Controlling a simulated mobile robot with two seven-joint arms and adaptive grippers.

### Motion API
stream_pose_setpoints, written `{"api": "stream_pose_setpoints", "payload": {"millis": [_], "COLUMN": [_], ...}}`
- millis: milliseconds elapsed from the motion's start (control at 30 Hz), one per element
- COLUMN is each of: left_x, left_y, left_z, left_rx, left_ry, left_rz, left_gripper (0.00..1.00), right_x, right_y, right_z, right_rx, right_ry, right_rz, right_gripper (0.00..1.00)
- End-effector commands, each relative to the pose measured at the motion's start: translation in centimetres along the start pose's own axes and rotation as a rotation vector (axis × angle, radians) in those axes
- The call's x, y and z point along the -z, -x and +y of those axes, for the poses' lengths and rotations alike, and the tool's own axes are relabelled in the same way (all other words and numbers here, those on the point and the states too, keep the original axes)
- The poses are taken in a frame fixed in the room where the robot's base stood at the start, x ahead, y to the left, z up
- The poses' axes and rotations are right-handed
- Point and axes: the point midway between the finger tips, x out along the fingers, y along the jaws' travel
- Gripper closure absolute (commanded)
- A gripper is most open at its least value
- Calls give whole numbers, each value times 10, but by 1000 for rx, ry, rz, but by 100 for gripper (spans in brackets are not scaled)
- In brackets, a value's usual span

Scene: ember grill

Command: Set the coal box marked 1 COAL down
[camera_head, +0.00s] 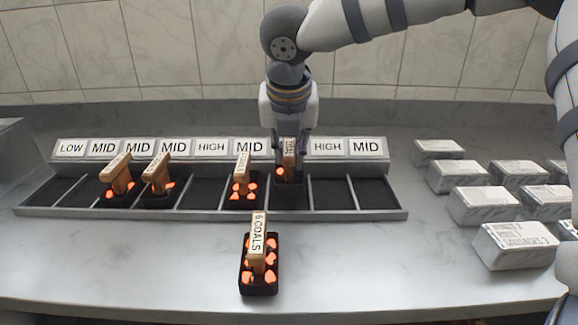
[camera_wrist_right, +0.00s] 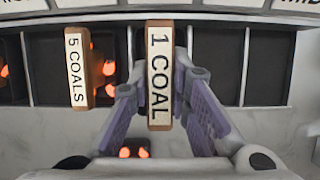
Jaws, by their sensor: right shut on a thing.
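The coal box marked 1 COAL (camera_wrist_right: 159,85) has a wooden handle with a white label; it also shows in the head view (camera_head: 289,160). My right gripper (camera_head: 290,150) is shut on this handle from above, one finger on each side. The box is upright at the seventh compartment from the left of the grey tray (camera_head: 215,213). Whether its base touches the compartment floor I cannot tell. The gripper hides the label card behind it. My left gripper is not in view.
The box marked 5 COALS (camera_head: 242,178) stands in the compartment just left. Two more boxes stand further left (camera_head: 117,178) (camera_head: 157,175). The box marked 6 COALS (camera_head: 258,262) stands on the counter in front. Wrapped white blocks (camera_head: 485,205) stand at the right. The two right-end compartments are empty.

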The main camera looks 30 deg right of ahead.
Motion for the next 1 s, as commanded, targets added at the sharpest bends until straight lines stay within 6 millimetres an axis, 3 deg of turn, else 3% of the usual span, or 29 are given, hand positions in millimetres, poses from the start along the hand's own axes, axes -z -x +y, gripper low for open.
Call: {"api": "stream_pose_setpoints", "payload": {"millis": [167, 500, 533, 600, 900, 1000], "left_x": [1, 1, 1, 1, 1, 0], "left_y": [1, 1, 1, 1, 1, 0], "left_z": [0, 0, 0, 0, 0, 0], "left_rx": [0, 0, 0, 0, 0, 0], "left_ry": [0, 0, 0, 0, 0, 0], "left_rz": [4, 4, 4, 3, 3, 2], "left_gripper": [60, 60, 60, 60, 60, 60], "right_x": [9, 11, 12, 12, 11, 10], "right_y": [-30, -34, -35, -35, -34, -23], "right_z": [0, 0, 0, 0, 0, 1], "right_rx": [1, 0, 1, 1, 1, -2], "right_ry": [2, 0, 0, 0, 0, -1], "right_rz": [0, -2, -1, -1, 0, -2], "right_gripper": [100, 100, 81, 65, 63, 63]}}
